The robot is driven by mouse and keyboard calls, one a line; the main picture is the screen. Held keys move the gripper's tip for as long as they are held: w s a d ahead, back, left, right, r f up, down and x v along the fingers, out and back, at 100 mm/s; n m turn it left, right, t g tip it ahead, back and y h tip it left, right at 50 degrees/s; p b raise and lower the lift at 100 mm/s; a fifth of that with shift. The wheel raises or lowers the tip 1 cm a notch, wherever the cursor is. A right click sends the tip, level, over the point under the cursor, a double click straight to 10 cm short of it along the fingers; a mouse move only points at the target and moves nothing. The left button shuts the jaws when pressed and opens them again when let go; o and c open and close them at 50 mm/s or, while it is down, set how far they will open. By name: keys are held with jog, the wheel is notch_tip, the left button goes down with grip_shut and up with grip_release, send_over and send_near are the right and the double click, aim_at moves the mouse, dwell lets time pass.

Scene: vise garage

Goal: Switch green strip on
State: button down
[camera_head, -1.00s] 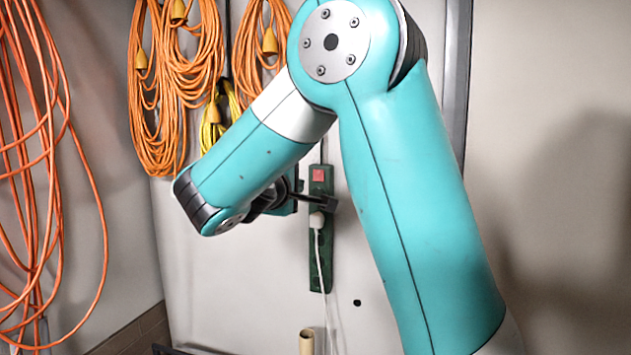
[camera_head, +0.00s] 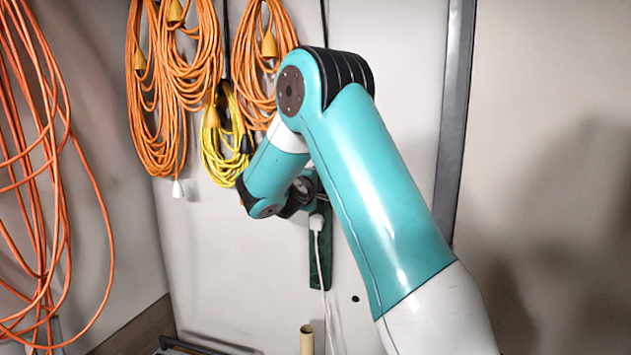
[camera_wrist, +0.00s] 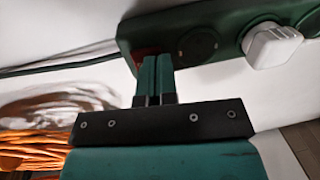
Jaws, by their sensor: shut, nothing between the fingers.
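The green power strip (camera_head: 320,262) hangs upright on the pale wall panel in the head view, its upper part hidden behind my arm. In the wrist view the green strip (camera_wrist: 225,27) runs across the top, with round sockets and a white plug (camera_wrist: 272,46). The red switch (camera_wrist: 146,60) shows as a dark red patch at the strip's left end, partly hidden behind my fingertips. My gripper (camera_wrist: 155,58) is shut and empty, with its fingertips at the switch. I cannot tell whether they touch it, or whether the switch is on.
Orange cable coils (camera_head: 160,100) and a yellow coil (camera_head: 222,140) hang on the wall left of my arm. A white cord (camera_head: 324,290) runs down from the plug. A tan tube (camera_head: 307,338) stands below. The wall to the right is clear.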

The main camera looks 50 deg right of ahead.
jog(key=shift+f, duration=0.1)
jog(key=b, duration=0.1)
jog(key=h+b, duration=0.1)
jog(key=b, duration=0.1)
jog(key=shift+w+d+f+b, duration=0.1)
jog(key=shift+d+f+b, duration=0.15)
jog(key=shift+f+b, duration=0.1)
jog(key=shift+r+p, duration=0.4)
jog(key=shift+p, duration=0.15)
jog(key=shift+a+f, duration=0.15)
jog(key=shift+f, duration=0.05)
jog(key=f+b+v, duration=0.2)
jog(key=b+v, duration=0.4)
jog(key=v, duration=0.7)
jog(key=shift+s+a+b, duration=0.3)
jog(key=shift+a, duration=0.05)
